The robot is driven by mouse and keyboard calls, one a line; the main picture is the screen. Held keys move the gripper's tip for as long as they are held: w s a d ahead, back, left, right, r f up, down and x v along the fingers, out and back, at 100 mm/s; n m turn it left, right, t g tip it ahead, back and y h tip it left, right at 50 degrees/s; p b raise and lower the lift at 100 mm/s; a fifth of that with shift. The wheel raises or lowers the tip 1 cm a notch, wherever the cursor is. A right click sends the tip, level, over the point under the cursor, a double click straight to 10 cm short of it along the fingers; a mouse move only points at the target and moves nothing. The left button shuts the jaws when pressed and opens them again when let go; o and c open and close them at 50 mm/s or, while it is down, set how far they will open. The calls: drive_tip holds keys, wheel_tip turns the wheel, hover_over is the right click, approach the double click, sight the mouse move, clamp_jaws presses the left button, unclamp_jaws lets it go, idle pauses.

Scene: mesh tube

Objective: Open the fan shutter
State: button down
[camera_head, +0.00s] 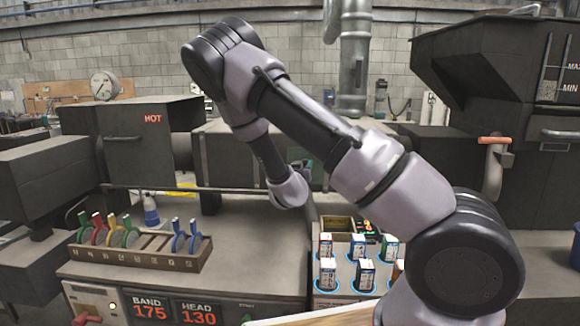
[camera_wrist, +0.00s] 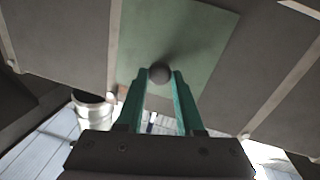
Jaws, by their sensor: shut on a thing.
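A flat green panel (camera_wrist: 190,40), which looks like the fan shutter, fills the top middle of the wrist view. A dark round knob (camera_wrist: 159,71) stands out from it. My gripper (camera_wrist: 159,78) has its two teal fingers on either side of this knob, shut on it near the fingertips. In the head view a small part of the green panel (camera_head: 319,173) shows behind my arm. My gripper is hidden there by my own wrist and arm. The panel lies flush between grey surfaces, with no clear gap at its edges.
A rack (camera_head: 150,255) with several coloured levers stands on the bench at left. A tray (camera_head: 340,290) of several boxed items is below my arm. A dark hopper (camera_head: 490,75) stands at right, a box marked HOT (camera_head: 150,140) at left.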

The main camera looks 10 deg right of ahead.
drive_tip(key=shift+s+d, duration=0.1)
drive_tip(key=shift+d, duration=0.2)
drive_tip(key=c, duration=0.5)
unclamp_jaws()
drive_tip(key=shift+c, duration=0.2)
drive_tip(key=v, duration=1)
drive_tip(key=shift+s+a, duration=0.2)
drive_tip(key=shift+s, duration=0.15)
